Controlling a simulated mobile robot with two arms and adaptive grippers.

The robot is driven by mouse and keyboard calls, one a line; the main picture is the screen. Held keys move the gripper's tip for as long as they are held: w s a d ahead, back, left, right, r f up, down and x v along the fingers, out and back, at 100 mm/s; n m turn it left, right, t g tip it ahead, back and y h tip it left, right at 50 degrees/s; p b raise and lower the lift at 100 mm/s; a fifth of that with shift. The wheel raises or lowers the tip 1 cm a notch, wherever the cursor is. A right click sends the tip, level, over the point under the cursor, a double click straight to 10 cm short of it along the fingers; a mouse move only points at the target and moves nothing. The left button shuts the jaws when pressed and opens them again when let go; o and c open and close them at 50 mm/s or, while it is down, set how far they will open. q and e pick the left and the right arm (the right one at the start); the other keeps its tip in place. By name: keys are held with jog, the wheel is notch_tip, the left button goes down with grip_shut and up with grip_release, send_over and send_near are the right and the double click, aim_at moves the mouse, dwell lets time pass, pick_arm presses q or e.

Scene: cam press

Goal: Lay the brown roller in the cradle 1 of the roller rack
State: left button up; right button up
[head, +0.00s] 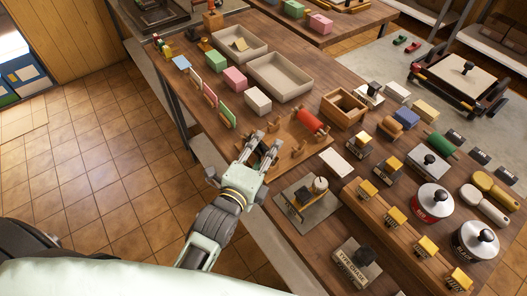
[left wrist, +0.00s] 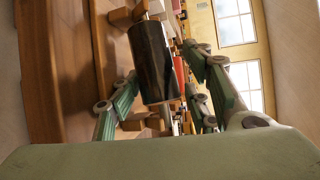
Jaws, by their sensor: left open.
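The roller rack (head: 290,137) is a wooden frame with uprights on the near table. A red roller (head: 312,121) lies across its far side. My left gripper (head: 264,147) is over the rack's near-left part, open, with its fingers pointing away from me. In the left wrist view a very dark brown roller (left wrist: 154,62) with a metal shaft lies between the spread fingers, with wooden rack uprights (left wrist: 127,16) at its ends. It appears to sit in the rack; the cradle number is not readable. In the head view the gripper mostly hides this roller. My right gripper is not in view.
Two beige trays (head: 279,76) and a white block (head: 257,101) stand behind the rack. A wooden box (head: 344,107), a green roller (head: 439,142) and an orange-brown roller (head: 391,126) are to the right. A grey plate with a small device (head: 306,201) is close on the near right.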

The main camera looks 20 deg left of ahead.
pick_arm(q)
jog(key=shift+s+f, duration=0.2)
jog(key=shift+f, duration=0.4)
jog(key=shift+s, duration=0.2)
jog(key=r+v, duration=0.1)
jog(key=v, duration=1)
jog(key=shift+r, duration=0.15)
jog(key=shift+s, duration=0.1)
